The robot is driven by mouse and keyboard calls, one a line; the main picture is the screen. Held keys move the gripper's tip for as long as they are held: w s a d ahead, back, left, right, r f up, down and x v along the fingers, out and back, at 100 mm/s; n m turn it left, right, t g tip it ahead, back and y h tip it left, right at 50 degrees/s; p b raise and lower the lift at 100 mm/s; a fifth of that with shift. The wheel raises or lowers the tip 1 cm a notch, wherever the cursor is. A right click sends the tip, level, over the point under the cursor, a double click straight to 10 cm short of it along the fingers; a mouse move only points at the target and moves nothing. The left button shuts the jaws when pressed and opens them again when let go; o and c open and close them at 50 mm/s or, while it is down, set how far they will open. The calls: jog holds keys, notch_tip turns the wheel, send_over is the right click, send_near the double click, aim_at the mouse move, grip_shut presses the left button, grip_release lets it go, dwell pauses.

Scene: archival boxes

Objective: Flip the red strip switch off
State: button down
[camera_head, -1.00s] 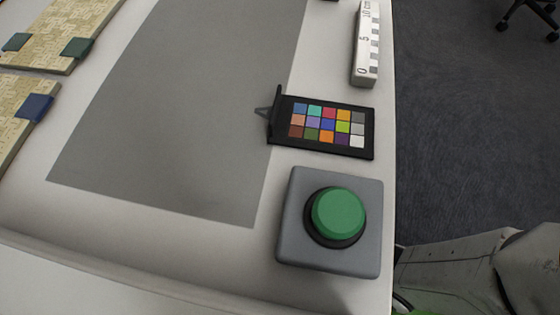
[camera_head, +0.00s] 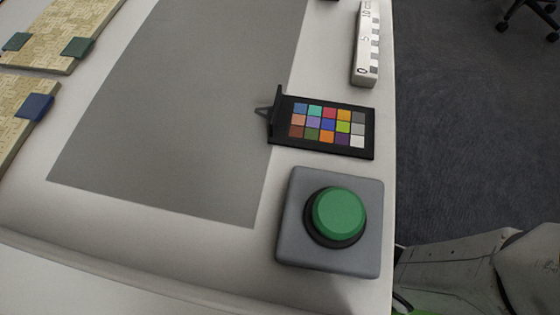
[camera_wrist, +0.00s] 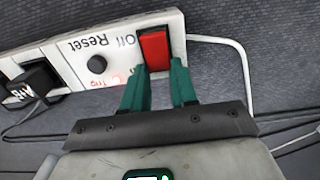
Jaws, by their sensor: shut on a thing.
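The red strip switch (camera_wrist: 153,48) is set in the right end of a white power strip (camera_wrist: 84,58) in the wrist view, beside a printed "Off". My gripper (camera_wrist: 161,69) has its two green fingertips at the lower end of the switch, one on each side, shut on it. The fingers stand apart by about the width of the switch. The lower edge of the switch lies between the tips, and the exact contact is hard to see. The head view shows neither the strip nor my gripper.
A black round reset button (camera_wrist: 97,64) and a black plug (camera_wrist: 36,82) are on the strip. A white cable (camera_wrist: 248,70) leaves its right end. The head view shows a table with a green push button (camera_head: 339,212), a colour card (camera_head: 327,126) and a scale bar (camera_head: 367,45).

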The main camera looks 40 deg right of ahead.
jog(key=c, duration=0.9)
grip_release()
notch_tip(320, 180, up, 11)
jog(key=p, duration=0.7)
jog(key=shift+f, duration=0.1)
